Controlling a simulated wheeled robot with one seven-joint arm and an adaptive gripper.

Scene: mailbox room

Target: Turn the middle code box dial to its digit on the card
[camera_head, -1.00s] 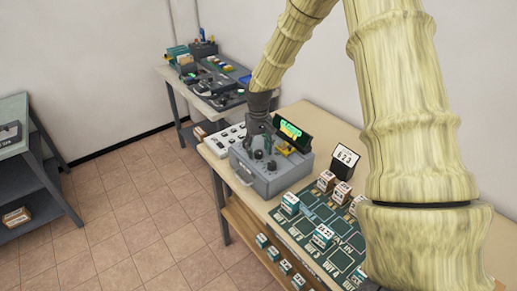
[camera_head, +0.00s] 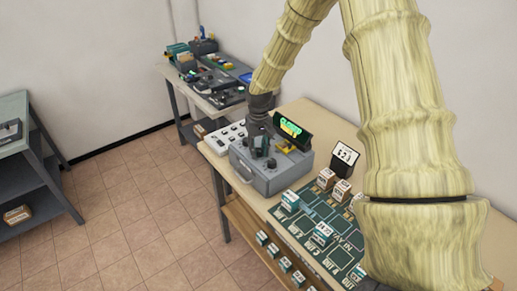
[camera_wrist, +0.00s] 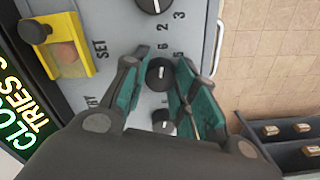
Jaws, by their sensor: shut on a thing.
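The grey code box (camera_head: 272,170) sits on the bench with its dials on the top face. In the wrist view the middle dial (camera_wrist: 160,73), a black knob with a pale pointer line, is between the teal finger pads of my gripper (camera_wrist: 163,88). My gripper is shut on that dial; it also shows over the box in the head view (camera_head: 260,143). Another dial (camera_wrist: 153,4) is at the top edge of the wrist view, and a third (camera_wrist: 163,120) lies below, partly covered. Fingers hide some printed digits. The card (camera_head: 343,155) stands right of the box, its digits small.
A yellow-framed SET part (camera_wrist: 68,55) and a green-lit display (camera_wrist: 22,105) are beside the dials. A sorting mat (camera_head: 318,232) with small boxes lies right of the code box. A white button panel (camera_head: 226,138) is behind it on the left.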

